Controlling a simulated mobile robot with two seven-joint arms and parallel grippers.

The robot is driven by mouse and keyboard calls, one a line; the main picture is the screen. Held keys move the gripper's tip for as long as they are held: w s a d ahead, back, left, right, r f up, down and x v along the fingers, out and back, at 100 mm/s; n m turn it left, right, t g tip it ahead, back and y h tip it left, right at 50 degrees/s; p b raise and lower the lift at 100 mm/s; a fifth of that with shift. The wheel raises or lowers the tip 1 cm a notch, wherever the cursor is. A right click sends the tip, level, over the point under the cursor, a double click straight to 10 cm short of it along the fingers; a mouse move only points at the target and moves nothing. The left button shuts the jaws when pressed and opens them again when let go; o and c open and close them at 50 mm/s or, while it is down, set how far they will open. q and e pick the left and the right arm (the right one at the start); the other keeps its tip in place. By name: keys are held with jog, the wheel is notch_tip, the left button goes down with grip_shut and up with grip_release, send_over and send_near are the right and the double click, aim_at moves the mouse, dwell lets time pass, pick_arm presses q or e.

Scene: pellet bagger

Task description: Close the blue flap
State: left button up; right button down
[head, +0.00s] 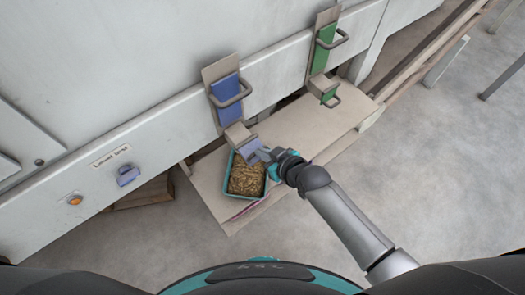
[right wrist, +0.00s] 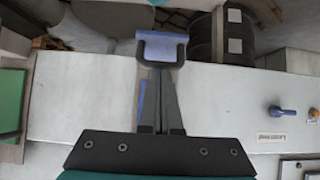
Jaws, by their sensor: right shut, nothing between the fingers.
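The blue flap (head: 250,147) is at the lower mouth of a grey spout (head: 237,134), under a blue panel with a loop handle (head: 226,92). In the right wrist view the flap (right wrist: 160,46) shows with a dark U-shaped handle around it. My right gripper (head: 262,154) is shut and empty, its fingertips (right wrist: 167,75) close at the flap's handle; I cannot tell whether they touch. The gripper hides part of the flap, and how far it is tilted is unclear. My left gripper is not in view.
A teal tray of pellets (head: 245,195) stands on the board (head: 215,197) below the spout. A green panel (head: 324,48) with its own spout is further right. A blue knob (head: 128,175) and an orange button (head: 75,200) are on the machine's front.

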jog(key=shift+s+d+f+t+y+b, duration=0.2)
jog(key=shift+f+t+y+b, duration=0.45)
jog(key=shift+b, duration=1.45)
jog(key=shift+s+d+f+t+y+b, duration=0.1)
jog(key=shift+s+f+t+y+b, duration=0.2)
jog(key=shift+f+t+b, duration=1.15)
jog(key=shift+s+d+f+t+y+b, duration=0.15)
jog(key=shift+y+b, duration=0.4)
jog(key=shift+b, duration=2.9)
